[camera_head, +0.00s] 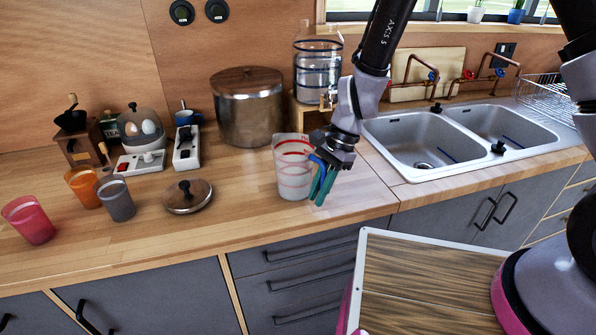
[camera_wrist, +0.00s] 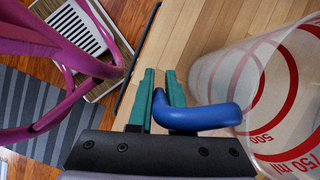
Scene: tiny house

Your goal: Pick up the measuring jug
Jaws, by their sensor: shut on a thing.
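The measuring jug (camera_head: 291,168) is clear with red markings and stands upright on the wooden counter, left of the sink. Its blue handle (camera_wrist: 205,115) shows in the wrist view, with the jug's clear body (camera_wrist: 285,90) at the right edge. My gripper (camera_head: 322,180) is at the jug's right side. In the wrist view its green fingers (camera_wrist: 162,88) are shut on the free end of the blue handle. The jug's base appears to rest on the counter.
A steel pot (camera_head: 248,112) and a glass dispenser (camera_head: 317,70) stand behind the jug. The double sink (camera_head: 425,140) is to the right. The counter's front edge is close.

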